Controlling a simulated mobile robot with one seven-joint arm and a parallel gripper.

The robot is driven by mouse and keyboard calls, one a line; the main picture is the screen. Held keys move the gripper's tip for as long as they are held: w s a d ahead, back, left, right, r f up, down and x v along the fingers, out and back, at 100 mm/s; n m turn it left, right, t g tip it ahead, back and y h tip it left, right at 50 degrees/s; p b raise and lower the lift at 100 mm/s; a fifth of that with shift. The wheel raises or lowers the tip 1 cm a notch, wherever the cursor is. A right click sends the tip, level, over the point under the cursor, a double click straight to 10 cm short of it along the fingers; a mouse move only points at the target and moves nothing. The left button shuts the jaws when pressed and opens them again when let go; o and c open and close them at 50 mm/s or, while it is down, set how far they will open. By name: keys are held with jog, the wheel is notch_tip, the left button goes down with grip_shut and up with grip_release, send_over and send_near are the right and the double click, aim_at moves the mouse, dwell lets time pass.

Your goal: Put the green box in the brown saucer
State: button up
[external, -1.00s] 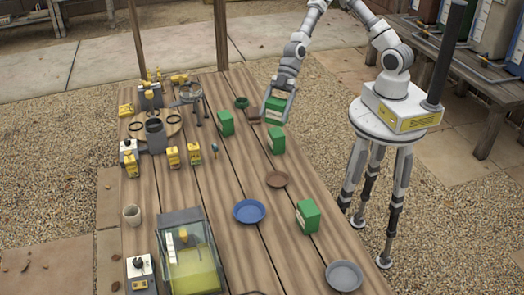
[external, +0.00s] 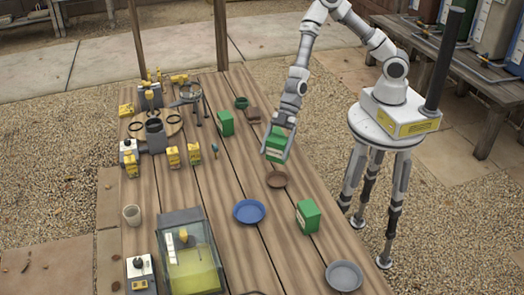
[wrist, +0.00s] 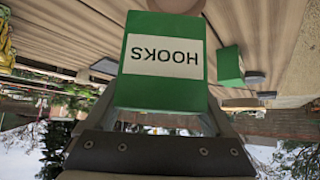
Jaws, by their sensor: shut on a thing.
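My gripper (external: 276,154) is shut on a green box (external: 273,146) with a pale label, and holds it near the brown saucer. In the wrist view the held box (wrist: 164,60) fills the middle, its label reading HOOKS upside down. The brown saucer (external: 277,180) lies on the table just below the held box in the external picture; it looks empty. How high the box is above the table is hard to tell. Other green boxes stand on the table, one at the back (external: 226,123) and one nearer the camera (external: 307,217).
A blue saucer (external: 249,212) and a grey saucer (external: 344,276) lie nearer the camera. A green dish (external: 241,102) and a small brown object (external: 253,114) are at the back. A glass-sided case (external: 192,262) and yellow items (external: 173,156) stand on the left.

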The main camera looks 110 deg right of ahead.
jog(key=shift+w+a+f, duration=0.15)
jog(key=shift+a+f, duration=0.35)
jog(key=shift+f, duration=0.5)
jog(key=shift+w+a+f, duration=0.15)
jog(key=shift+a+f, duration=0.35)
jog(key=shift+f, duration=0.45)
jog(key=shift+w+a+f, duration=0.15)
jog(key=shift+a+f, duration=0.35)
jog(key=shift+f, duration=0.5)
jog(key=shift+f+b, duration=0.5)
jog(key=shift+b, duration=0.25)
jog(key=o, duration=1.2)
jog(key=shift+r, duration=0.1)
jog(key=shift+r+p, duration=0.6)
jog(key=shift+p, duration=0.1)
jog(key=p+v, duration=0.1)
jog(key=v, duration=1)
jog(key=shift+s+d+r+p, duration=0.2)
jog(key=shift+s+d+p, duration=0.1)
